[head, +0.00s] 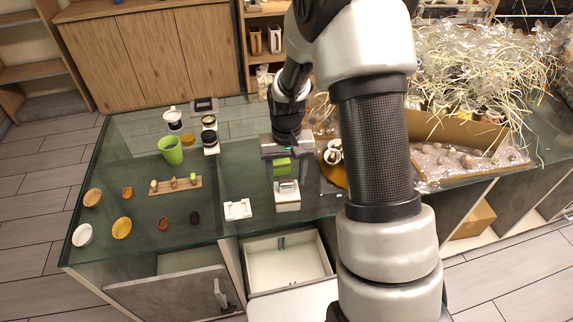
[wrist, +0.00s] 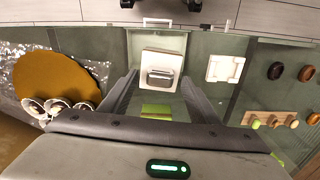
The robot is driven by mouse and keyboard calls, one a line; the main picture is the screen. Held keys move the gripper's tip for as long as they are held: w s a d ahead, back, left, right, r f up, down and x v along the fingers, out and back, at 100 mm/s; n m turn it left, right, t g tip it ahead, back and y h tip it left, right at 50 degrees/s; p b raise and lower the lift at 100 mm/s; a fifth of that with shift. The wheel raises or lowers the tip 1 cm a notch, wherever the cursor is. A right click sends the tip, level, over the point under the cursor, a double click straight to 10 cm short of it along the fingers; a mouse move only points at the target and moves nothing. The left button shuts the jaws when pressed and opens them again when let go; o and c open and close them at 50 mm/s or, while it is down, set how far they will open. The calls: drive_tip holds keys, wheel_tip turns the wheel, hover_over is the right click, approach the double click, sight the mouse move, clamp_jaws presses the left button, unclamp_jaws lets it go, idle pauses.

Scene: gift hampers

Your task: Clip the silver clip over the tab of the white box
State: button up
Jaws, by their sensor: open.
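The white box (head: 287,203) stands near the front edge of the glass counter, and the wrist view shows it from above (wrist: 149,56). A silver-grey looped piece, likely the silver clip (wrist: 160,76), is on its top. I cannot tell whether it sits over the box's tab. My gripper (wrist: 160,84) is open, with one finger on each side of the picture and nothing held between them. In the head view my gripper (head: 286,158) is over the counter, just behind the white box. A green block (wrist: 157,110) shows between the fingers, partly hidden by my gripper.
A white flat piece (head: 237,210) lies left of the box. A wooden rack with small pegs (head: 175,185), a green cup (head: 171,151) and several small bowls are farther left. A round amber board (wrist: 55,80) with white cups is on the other side. An open drawer (head: 285,262) is below.

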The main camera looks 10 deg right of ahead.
sight(286, 182)
wheel_tip(286, 182, up, 17)
drive_tip(key=p, duration=0.1)
idle(0.6)
drive_tip(key=s+r+n+t+p, duration=0.1)
drive_tip(key=s+r+t+p, duration=0.4)
drive_tip(key=s+r, duration=1.2)
drive_tip(key=s, duration=0.4)
drive_tip(key=shift+d+t, duration=0.15)
drive_tip(key=shift+t, duration=0.15)
